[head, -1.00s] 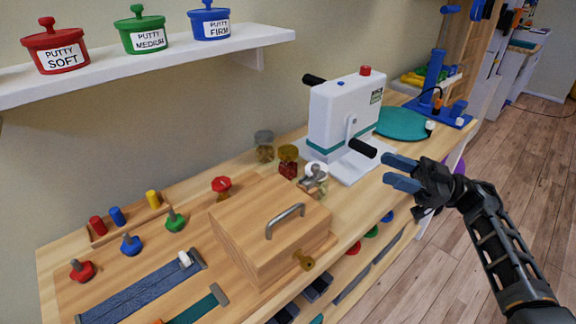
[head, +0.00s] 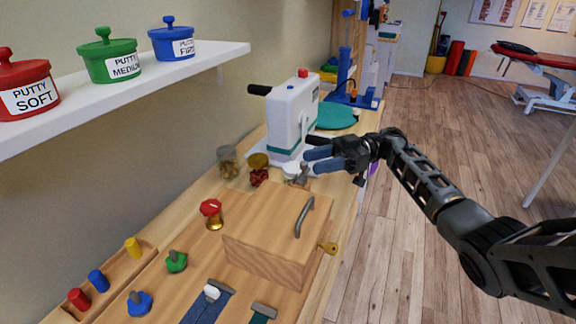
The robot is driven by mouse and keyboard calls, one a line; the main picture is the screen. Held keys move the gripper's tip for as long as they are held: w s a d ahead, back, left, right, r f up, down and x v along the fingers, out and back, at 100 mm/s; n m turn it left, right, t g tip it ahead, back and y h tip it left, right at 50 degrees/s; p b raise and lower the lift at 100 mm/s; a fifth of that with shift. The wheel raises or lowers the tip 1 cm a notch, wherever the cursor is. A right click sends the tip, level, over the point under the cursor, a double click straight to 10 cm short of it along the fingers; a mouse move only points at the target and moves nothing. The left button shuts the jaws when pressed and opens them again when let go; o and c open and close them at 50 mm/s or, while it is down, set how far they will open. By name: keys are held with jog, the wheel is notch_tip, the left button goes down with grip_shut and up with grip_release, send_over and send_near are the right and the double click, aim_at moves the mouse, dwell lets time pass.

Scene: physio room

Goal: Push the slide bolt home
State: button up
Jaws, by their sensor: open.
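I cannot clearly make out a slide bolt in the head view. A small grey metal fitting (head: 302,174) stands behind the box, too small to identify. My gripper (head: 314,160) is open and empty, its blue fingers pointing left, above the bench's right side near the white crank machine. It appears apart from the box.
The white crank machine (head: 291,118) stands behind the box, with jars (head: 228,162) to its left. A shelf (head: 120,92) with putty pots overhangs the left. Open floor (head: 440,150) lies right.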

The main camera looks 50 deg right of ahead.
aim_at(304, 170)
jog(key=p+x, duration=0.1)
jog(key=x, duration=0.4)
jog(key=shift+w+a, duration=0.15)
jog(key=shift+a, duration=0.25)
